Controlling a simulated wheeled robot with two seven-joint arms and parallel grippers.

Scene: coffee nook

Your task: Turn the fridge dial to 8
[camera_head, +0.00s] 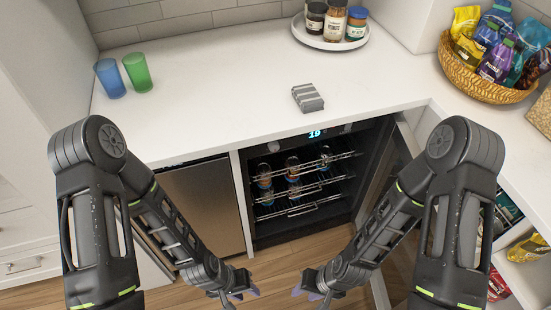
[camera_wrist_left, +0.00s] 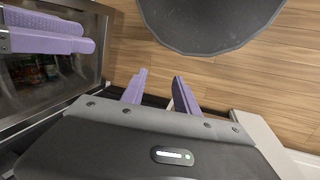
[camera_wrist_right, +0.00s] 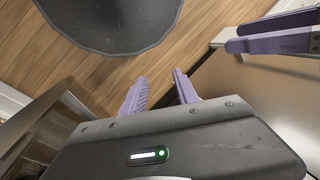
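The small fridge (camera_head: 303,185) stands under the counter with its glass door (camera_head: 381,175) open to the right. Its top panel carries a lit cyan display (camera_head: 315,133) that seems to read 19. A small round grey shape (camera_head: 273,147) left of the display may be the dial; its markings are too small to read. My left gripper (camera_head: 241,289) is low in front of the fridge, open and empty; its purple fingers stand apart in the left wrist view (camera_wrist_left: 159,88). My right gripper (camera_head: 308,288) is beside it, also open and empty in the right wrist view (camera_wrist_right: 160,88).
On the counter (camera_head: 220,85) are two cups, a grey striped block (camera_head: 308,97), a tray of jars (camera_head: 331,43) and a snack basket (camera_head: 485,88). Open shelves are right.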

